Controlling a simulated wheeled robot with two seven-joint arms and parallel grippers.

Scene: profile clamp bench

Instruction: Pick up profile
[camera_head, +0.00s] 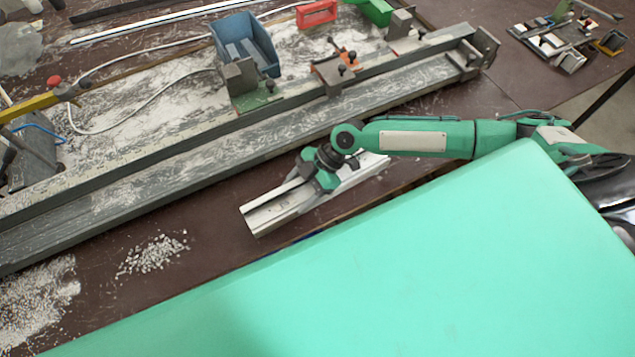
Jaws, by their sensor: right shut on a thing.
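The profile (272,208) is a pale, grooved bar at the front edge of the brown bench, in the middle of the head view. It runs slanted from lower left to upper right. My right gripper (318,183) reaches in from the right and is shut on the profile near its middle. The fingers and the gripped part are partly hidden by the wrist. I cannot tell whether the profile touches the bench or is just above it. My left gripper is not in view.
A long grey clamp rail (160,190) crosses the bench behind the profile, with clamp blocks (335,75) on it. A blue bin (245,45) stands behind it. White chips (152,255) lie at the front left. My large green body part covers the lower right.

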